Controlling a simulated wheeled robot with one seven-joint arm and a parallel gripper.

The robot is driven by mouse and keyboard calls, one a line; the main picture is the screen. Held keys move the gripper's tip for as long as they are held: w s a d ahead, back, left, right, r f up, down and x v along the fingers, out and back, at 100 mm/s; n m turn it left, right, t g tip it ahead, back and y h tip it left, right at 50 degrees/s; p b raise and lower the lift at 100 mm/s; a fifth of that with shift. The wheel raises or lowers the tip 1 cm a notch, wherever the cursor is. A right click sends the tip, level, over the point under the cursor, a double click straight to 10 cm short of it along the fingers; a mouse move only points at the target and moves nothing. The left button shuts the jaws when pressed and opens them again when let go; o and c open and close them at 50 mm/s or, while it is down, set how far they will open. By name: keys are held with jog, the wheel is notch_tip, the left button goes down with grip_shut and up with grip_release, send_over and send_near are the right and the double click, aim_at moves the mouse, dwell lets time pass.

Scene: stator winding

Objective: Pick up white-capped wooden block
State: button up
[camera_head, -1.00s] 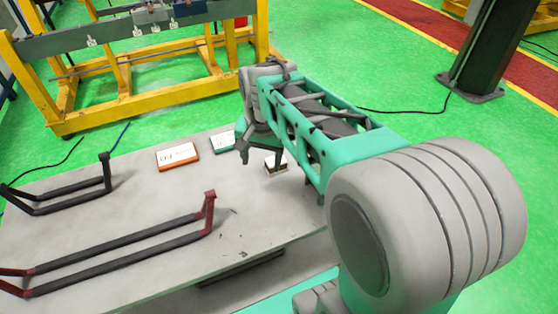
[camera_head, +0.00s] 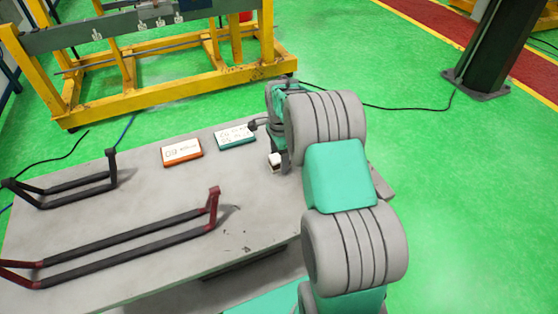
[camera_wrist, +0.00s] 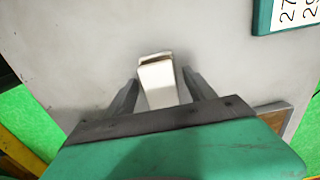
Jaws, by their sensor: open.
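The white-capped wooden block (camera_head: 275,161) stands near the right end of the grey table, partly hidden by my gripper in the head view. In the wrist view the block (camera_wrist: 157,84) shows its white cap between my two fingers. My gripper (camera_wrist: 161,78) is open, with one dark finger on each side of the block and a small gap on both sides. In the head view my gripper (camera_head: 277,148) is down beside the block and mostly hidden behind my arm. The wooden lower part is hard to make out.
An orange-edged sign (camera_head: 182,152) and a teal-edged sign (camera_head: 235,136) lie left of and behind the block. Black frame bars with red ends (camera_head: 130,245) lie on the table (camera_head: 150,190). A yellow stand (camera_head: 180,95) is behind. The wrist view shows a brown-edged thing (camera_wrist: 275,117).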

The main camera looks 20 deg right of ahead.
jog(key=shift+c, duration=0.4)
grip_shut()
